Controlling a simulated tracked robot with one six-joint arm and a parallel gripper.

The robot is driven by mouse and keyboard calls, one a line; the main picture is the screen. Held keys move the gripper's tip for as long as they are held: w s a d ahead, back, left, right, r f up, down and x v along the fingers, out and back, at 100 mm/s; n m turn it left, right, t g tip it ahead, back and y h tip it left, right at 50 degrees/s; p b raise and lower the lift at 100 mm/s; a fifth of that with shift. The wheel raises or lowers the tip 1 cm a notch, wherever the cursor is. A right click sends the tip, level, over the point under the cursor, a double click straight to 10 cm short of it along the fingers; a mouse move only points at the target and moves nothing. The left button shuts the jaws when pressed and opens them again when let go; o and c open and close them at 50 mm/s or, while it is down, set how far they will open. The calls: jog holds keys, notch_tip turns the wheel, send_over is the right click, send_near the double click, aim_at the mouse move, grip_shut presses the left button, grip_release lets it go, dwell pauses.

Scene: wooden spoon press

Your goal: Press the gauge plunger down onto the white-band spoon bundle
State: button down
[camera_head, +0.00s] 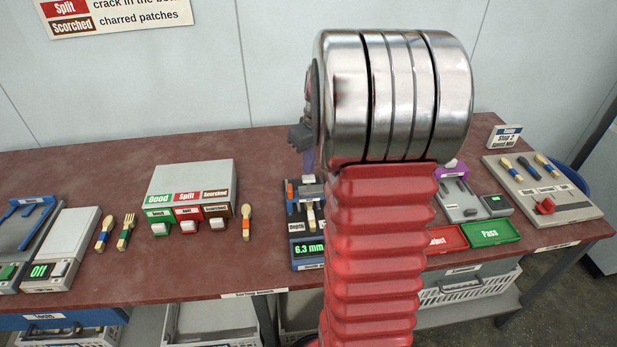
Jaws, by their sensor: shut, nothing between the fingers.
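The depth gauge (305,251) stands on the table in the middle, partly behind my arm. Its screen reads 6.3 mm. A pale wooden piece (311,215) lies upright in the picture on the gauge; I cannot tell whether it is the white-band bundle. A purple upright part (308,160) rises above the gauge, just under my gripper; I cannot tell if it is the plunger. My gripper (299,138) is dark grey, shut and empty, above the gauge. My arm hides part of it, and contact with the purple part cannot be made out.
A box with Good, Split and Scorched buttons (190,181) stands left of the gauge, with a loose spoon (246,222) near it. A green Pass tray (490,233) and a red tray (446,239) lie right. A board with several banded pieces (548,212) is far right.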

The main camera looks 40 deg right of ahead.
jog(key=shift+r, duration=2.1)
